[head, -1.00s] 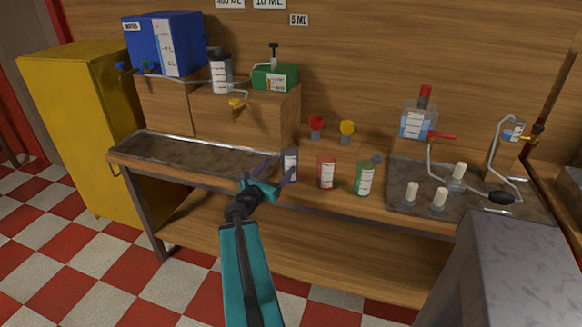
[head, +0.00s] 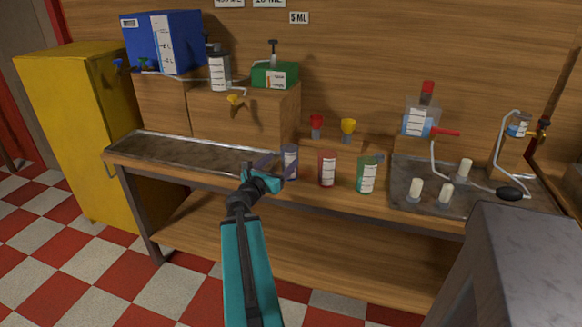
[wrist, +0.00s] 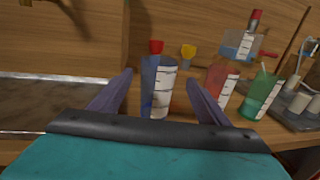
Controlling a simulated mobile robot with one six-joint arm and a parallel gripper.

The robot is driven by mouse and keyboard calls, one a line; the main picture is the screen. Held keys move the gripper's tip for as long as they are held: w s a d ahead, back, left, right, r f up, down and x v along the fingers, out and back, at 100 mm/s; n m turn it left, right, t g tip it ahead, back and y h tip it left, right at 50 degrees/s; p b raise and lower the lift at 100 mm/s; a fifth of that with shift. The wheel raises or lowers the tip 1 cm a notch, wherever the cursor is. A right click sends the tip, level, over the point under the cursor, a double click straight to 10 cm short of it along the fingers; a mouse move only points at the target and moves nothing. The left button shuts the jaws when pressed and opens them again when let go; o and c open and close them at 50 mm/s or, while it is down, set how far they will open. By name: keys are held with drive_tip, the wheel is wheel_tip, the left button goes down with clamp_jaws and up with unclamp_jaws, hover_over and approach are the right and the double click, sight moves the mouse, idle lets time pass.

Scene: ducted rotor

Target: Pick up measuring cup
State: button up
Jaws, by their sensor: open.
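A blue measuring cup (head: 290,161) with a white scale label stands upright near the front of the wooden bench, left of a red cup (head: 327,169) and a green cup (head: 367,175). My gripper (head: 277,164) is open right at the blue cup. In the wrist view the blue cup (wrist: 158,90) shows between the two spread fingers of my gripper (wrist: 160,77), with a gap to each side. The red cup (wrist: 218,87) is close behind the right finger; the green cup (wrist: 262,95) is farther right.
A shallow metal tray (head: 130,146) lies left on the bench. A grey tray (head: 405,171) with white-topped pegs is right. Red (head: 316,122) and yellow (head: 348,126) valves stand behind the cups. A grey block (head: 520,235) fills the lower right.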

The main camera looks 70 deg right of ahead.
sight(285, 156)
drive_tip(key=shift+d+f, duration=0.1)
drive_tip(key=d, duration=0.4)
drive_tip(key=shift+s+d, duration=0.15)
drive_tip(key=shift+d, duration=0.1)
drive_tip(key=shift+s+d, duration=0.15)
drive_tip(key=shift+d, duration=0.45)
drive_tip(key=shift+s+d+p, duration=0.15)
drive_tip(key=shift+d+p, duration=0.15)
drive_tip(key=shift+d, duration=1)
drive_tip(key=shift+s+d+p, duration=0.15)
drive_tip(key=shift+d+p, duration=0.1)
drive_tip(key=shift+d, duration=1.05)
drive_tip(key=c, duration=1.2)
